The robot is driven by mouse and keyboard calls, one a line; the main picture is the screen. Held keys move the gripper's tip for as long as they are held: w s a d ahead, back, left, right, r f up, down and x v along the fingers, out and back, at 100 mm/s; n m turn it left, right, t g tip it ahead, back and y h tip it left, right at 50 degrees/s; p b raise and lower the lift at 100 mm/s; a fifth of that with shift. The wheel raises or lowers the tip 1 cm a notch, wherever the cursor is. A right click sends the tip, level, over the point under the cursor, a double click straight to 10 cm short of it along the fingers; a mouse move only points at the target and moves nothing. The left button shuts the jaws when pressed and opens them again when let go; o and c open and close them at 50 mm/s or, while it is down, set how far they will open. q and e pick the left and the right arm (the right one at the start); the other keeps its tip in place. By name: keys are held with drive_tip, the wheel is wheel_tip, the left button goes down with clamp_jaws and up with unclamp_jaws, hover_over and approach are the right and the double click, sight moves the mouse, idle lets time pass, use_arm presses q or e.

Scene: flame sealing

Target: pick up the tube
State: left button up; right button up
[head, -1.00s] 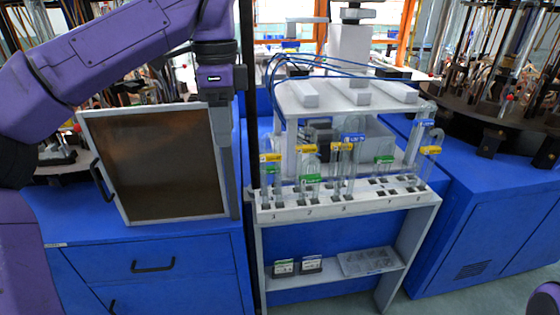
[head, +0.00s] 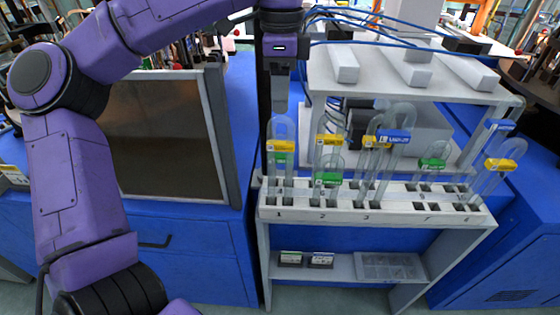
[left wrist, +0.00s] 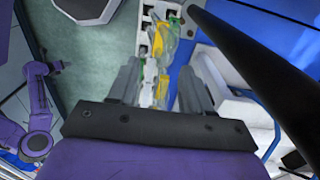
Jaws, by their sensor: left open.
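Clear U-shaped tubes with coloured labels stand in a white rack (head: 400,214) with numbered slots. At slot 1 is a yellow-labelled tube (head: 283,128), with a green label low behind it. Near slot 2 are a yellow-labelled tube (head: 330,122) and a green-labelled one (head: 329,164). A blue-labelled tube (head: 399,115) stands further right. My left gripper (head: 280,105) points down, open and empty, just above the slot 1 tube. In the left wrist view, yellow and green labels show between its fingers (left wrist: 163,75). A small purple arm of mine shows there at left; its gripper is unclear.
A brown-fronted cabinet (head: 163,140) stands left of the rack. A white raised shelf (head: 420,75) with blue hoses is close behind the tubes. More tubes, one yellow-labelled (head: 500,165), stand at the rack's right end. Small boxes (head: 305,259) lie on the lower shelf.

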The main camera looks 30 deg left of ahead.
sight(282, 117)
use_arm(q)
drive_tip(key=f, duration=0.2)
drive_tip(key=w+f, duration=0.1)
drive_tip(key=f, duration=0.2)
drive_tip(key=shift+w+a, duration=0.15)
drive_tip(key=shift+w, duration=0.05)
drive_tip(key=shift+s+f, duration=0.15)
drive_tip(key=shift+f, duration=0.15)
drive_tip(key=shift+s, duration=0.2)
drive_tip(key=shift+w, duration=0.15)
drive_tip(key=c, duration=0.7)
clamp_jaws()
drive_tip(key=shift+r, duration=0.1)
